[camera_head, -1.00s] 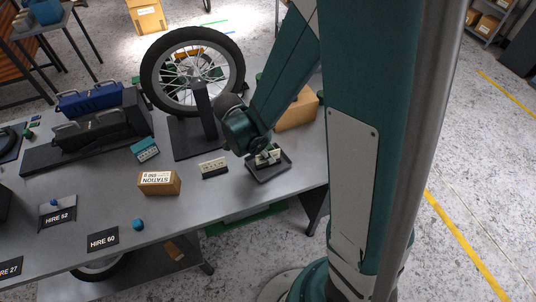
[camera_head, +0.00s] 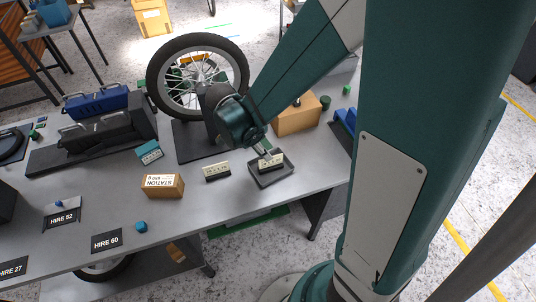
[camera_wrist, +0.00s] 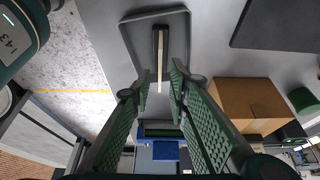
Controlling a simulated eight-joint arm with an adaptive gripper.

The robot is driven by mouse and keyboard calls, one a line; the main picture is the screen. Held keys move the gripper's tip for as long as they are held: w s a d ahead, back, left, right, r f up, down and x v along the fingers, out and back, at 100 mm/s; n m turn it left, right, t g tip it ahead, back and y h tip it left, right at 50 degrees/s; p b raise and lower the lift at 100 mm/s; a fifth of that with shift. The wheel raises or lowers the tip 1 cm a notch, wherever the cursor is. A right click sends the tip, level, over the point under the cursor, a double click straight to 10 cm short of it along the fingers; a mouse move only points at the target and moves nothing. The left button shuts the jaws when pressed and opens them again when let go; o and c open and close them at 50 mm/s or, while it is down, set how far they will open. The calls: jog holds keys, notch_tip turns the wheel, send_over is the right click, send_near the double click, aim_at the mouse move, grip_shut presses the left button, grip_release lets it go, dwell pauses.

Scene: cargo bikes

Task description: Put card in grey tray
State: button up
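A cream card in a dark base (camera_head: 271,162) stands inside the grey tray (camera_head: 262,183) near the table's right end. In the wrist view the card (camera_wrist: 160,62) shows edge-on inside the tray (camera_wrist: 133,45). My gripper (camera_head: 266,151) is just above this card. In the wrist view the green fingers of my gripper (camera_wrist: 161,76) are apart, with a gap on each side of the card. A second cream card in a dark base (camera_head: 216,172) stands on the table to the left of the tray, apart from it.
A cardboard box (camera_head: 297,118) sits behind the tray. A bike wheel on a stand (camera_head: 198,78) is behind left. The table front is mostly clear.

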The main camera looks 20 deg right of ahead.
jog(key=shift+p+v, duration=0.3)
jog(key=shift+v, duration=2.65)
jog(key=shift+r, duration=0.1)
jog(key=s+d+r+n+t+y, duration=0.2)
jog(key=s+r+n, duration=0.3)
jog(key=r+n, duration=0.3)
jog(key=s+d+r+n+t+y, duration=0.2)
jog(key=s+r+n+t, duration=0.3)
jog(key=r+n, duration=0.3)
jog(key=shift+s+d+r+n+y, duration=0.25)
jog(key=shift+s+d+n+y, duration=0.1)
jog(key=shift+n, duration=0.65)
jog(key=o, duration=1)
jog(key=shift+o, duration=0.2)
jog(key=shift+r, duration=0.15)
